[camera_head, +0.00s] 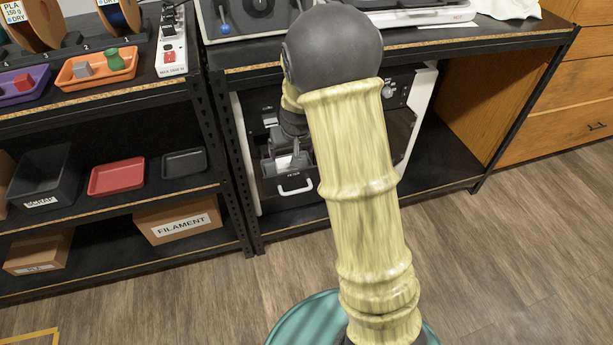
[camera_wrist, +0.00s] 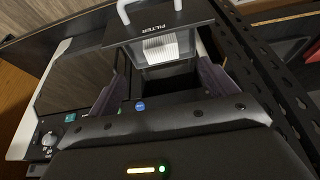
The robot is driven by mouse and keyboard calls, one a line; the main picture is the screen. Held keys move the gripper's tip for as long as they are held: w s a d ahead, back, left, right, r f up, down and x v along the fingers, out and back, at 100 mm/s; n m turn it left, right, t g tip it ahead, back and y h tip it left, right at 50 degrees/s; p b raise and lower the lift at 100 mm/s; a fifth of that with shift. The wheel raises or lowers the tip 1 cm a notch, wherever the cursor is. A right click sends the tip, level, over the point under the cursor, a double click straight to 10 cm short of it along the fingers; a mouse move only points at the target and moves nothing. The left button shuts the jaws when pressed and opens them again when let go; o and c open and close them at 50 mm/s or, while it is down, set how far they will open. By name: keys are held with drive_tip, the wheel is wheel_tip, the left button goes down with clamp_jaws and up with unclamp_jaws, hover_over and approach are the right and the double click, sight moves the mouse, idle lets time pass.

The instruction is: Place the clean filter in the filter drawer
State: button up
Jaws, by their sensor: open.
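The filter drawer (camera_wrist: 195,22) is pulled out of the machine, with a white handle and a "FILTER" label on its front. It also shows low on the machine in the head view (camera_head: 312,187). The clean filter (camera_wrist: 160,48), white and pleated, lies within the drawer's opening near the front in the wrist view. Whether it is fully seated I cannot tell. My gripper (camera_wrist: 158,85) is open, its two fingers apart on either side of the drawer opening, with nothing between the tips. In the head view my arm hides part of the machine and gripper.
The white and black machine (camera_head: 420,95) stands on a low shelf under a bench. To its left a shelf holds a red tray (camera_head: 117,175), a black bin (camera_head: 45,175) and a filament box (camera_head: 178,222). A dark shelf post (camera_wrist: 268,75) is close beside my gripper.

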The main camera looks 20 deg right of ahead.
drive_tip(key=s+r, duration=0.2)
drive_tip(key=s, duration=0.9)
drive_tip(key=s+r+g, duration=0.1)
drive_tip(key=s+r, duration=0.1)
drive_tip(key=s, duration=1)
drive_tip(key=shift+r+g, duration=0.3)
